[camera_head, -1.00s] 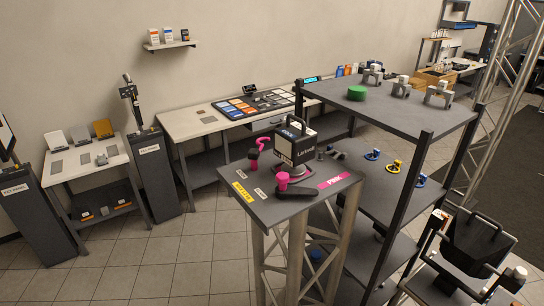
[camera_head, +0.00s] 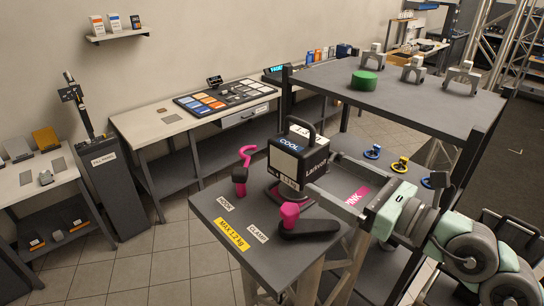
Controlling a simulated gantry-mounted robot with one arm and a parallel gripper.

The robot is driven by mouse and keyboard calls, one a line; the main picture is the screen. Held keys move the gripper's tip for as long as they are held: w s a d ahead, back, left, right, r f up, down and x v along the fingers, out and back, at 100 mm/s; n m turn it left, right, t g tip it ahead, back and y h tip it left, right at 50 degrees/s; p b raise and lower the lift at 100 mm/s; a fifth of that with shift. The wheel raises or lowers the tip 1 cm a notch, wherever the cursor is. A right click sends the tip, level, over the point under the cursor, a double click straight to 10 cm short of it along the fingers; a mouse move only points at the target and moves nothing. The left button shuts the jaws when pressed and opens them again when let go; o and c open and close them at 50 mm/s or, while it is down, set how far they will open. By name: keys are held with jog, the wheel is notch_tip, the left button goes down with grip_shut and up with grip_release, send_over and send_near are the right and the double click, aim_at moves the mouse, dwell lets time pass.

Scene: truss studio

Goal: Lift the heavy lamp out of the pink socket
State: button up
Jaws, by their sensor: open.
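The lamp (camera_head: 290,165) is a boxy black and white block with a top handle and the words COOL and Larkvolt. It stands upright over a dark round base on the small grey stand (camera_head: 220,205). A pink label reading PINK (camera_head: 356,196) lies on the stand to its right, partly behind my gripper.
A pink hook (camera_head: 243,168) and a pink-topped clamp (camera_head: 289,213) with a dark lever stand near the lamp. A yellow label (camera_head: 235,233) reads MAX 1.2 kg.

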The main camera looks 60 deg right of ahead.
aim_at(317, 163)
jog(key=x, duration=0.2)
jog(key=d+p+x, duration=0.1)
jog(key=x, duration=0.1)
jog(key=shift+w+r+p, duration=0.15)
jog(key=shift+p, duration=0.15)
jog(key=p+x, duration=0.2)
jog(key=x, duration=0.3)
jog(key=shift+w+d+p, duration=0.2)
jog(key=shift+w+p, duration=0.1)
jog(key=shift+w+d+h, duration=0.1)
jog(key=shift+w+h, duration=0.15)
jog(key=shift+h, duration=0.05)
jog(key=shift+c, duration=0.3)
jog(key=c, duration=2)
